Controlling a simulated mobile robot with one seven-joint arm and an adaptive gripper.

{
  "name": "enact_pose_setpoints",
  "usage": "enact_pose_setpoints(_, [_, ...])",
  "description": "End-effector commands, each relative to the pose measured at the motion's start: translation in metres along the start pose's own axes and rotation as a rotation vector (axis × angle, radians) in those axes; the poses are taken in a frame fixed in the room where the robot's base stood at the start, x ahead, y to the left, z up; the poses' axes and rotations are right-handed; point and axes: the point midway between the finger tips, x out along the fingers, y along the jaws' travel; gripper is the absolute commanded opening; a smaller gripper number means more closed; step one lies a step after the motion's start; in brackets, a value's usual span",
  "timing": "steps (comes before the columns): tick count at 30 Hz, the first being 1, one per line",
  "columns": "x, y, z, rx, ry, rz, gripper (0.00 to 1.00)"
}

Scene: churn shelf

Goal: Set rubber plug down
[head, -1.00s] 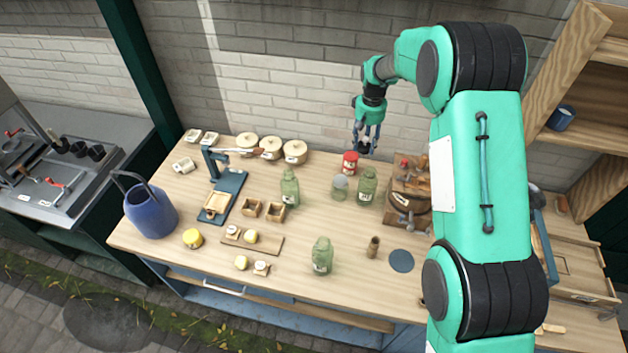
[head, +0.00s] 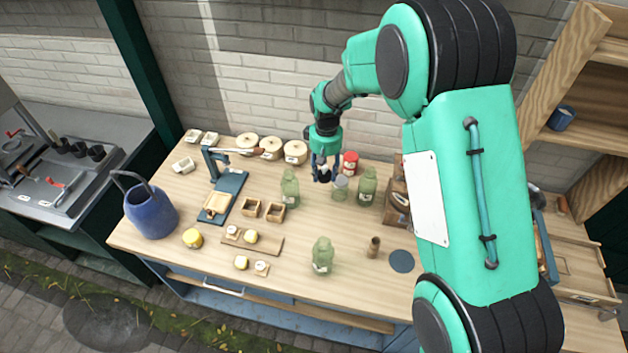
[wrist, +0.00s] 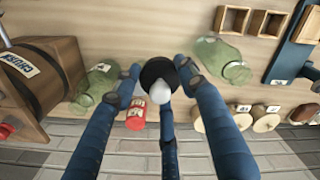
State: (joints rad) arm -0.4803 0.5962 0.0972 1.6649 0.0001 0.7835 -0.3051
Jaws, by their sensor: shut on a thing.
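The rubber plug (wrist: 157,72) looks like a black round piece held between the fingertips of my gripper (wrist: 160,78) in the wrist view. A pale rounded shape shows over its near side; I cannot tell whether it belongs to the plug. In the head view my gripper (head: 322,172) points down at the back middle of the bench (head: 225,260), with the dark plug (head: 322,176) at its tips. The gripper is shut on it. I cannot tell whether the plug touches the bench top.
Another green jar (head: 290,188) is to the left. Round lidded pots (head: 295,152) line the back.

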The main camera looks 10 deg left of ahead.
Motion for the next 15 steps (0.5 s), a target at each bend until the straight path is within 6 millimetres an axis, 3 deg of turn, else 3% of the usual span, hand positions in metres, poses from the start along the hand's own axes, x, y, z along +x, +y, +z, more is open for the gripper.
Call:
enact_pose_setpoints(8, [0.037,0.000,0.001,0.001,-0.002,-0.001,0.15])
enact_pose_setpoints(15, [0.083,0.000,0.001,0.001,-0.004,-0.001,0.15])
